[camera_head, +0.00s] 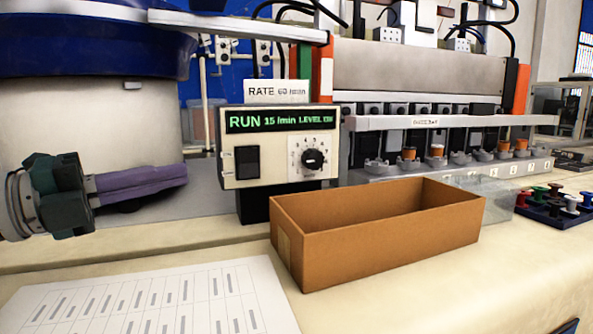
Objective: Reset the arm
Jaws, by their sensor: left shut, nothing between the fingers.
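My left gripper (184,174) comes in from the left edge, with a dark green body and long purple fingers. The fingers are closed together and hold nothing. They point right, in front of the grey drum of the bowl feeder (80,125), and stop short of the control box (278,148). Whether they touch the drum, I cannot tell. My right gripper is not in view.
An open brown box (380,250) stands on the cream bench right of centre. A printed sheet (150,298) lies at the front left. A rail with several small spools (409,154) runs behind. A dark tray (556,212) with coloured pegs sits far right. The front right bench is clear.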

